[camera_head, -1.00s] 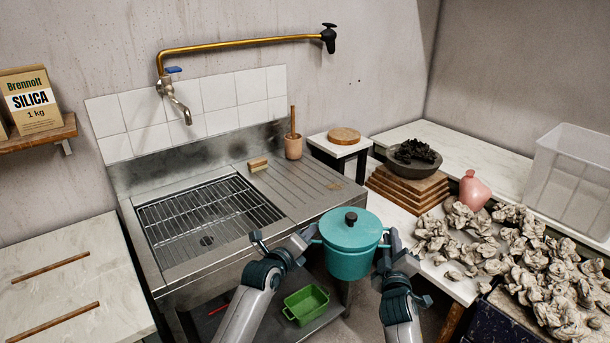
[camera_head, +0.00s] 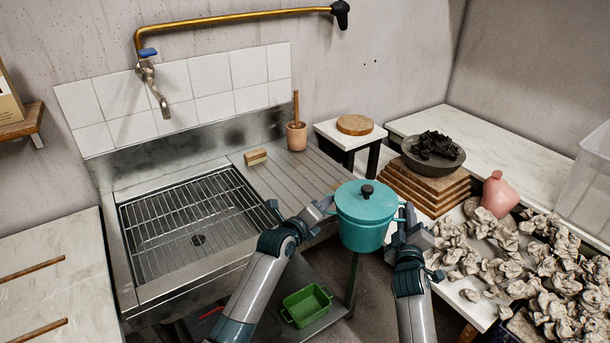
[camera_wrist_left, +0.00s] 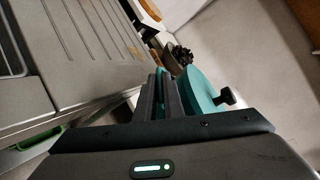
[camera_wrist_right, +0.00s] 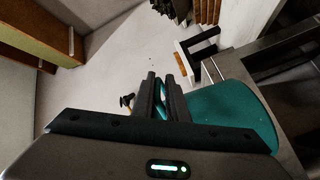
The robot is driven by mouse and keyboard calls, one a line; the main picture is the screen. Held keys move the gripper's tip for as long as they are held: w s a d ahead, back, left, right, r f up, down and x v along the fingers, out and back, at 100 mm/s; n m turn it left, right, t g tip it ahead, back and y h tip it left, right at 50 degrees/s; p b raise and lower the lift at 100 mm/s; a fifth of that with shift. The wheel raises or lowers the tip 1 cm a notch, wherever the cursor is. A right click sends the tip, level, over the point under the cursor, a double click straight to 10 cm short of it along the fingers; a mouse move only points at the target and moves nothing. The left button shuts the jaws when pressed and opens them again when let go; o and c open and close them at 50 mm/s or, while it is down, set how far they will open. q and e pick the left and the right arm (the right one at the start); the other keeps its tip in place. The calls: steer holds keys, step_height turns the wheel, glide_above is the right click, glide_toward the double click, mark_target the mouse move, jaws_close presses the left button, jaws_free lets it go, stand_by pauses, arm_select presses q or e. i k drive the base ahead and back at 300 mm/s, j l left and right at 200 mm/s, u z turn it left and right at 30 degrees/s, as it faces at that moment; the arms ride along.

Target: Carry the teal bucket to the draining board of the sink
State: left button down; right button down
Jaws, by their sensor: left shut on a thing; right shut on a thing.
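The teal bucket (camera_head: 364,222), with a lid and a dark knob, hangs upright between my two grippers at the front right corner of the sink. My left gripper (camera_head: 322,210) is shut on its left handle; the bucket also shows in the left wrist view (camera_wrist_left: 199,92). My right gripper (camera_head: 404,218) is shut on its right handle; the bucket's side shows in the right wrist view (camera_wrist_right: 228,108). The ribbed draining board (camera_head: 318,178) of the sink lies just behind and left of the bucket. The sink basin (camera_head: 190,225) has a wire rack over it.
On the draining board's back edge stand a wood-backed brush (camera_head: 256,156) and a terracotta pot (camera_head: 297,136) with a stick. A small white stand (camera_head: 335,131) is behind. Crumpled clay lumps (camera_head: 540,255) cover the right table. A green tray (camera_head: 306,305) sits below. The board's middle is clear.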

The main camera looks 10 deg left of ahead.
mark_target(307, 183)
steer(key=i+j, duration=0.35)
steer(key=j, duration=0.15)
steer(key=i+j, duration=0.4)
steer(key=j, duration=0.15)
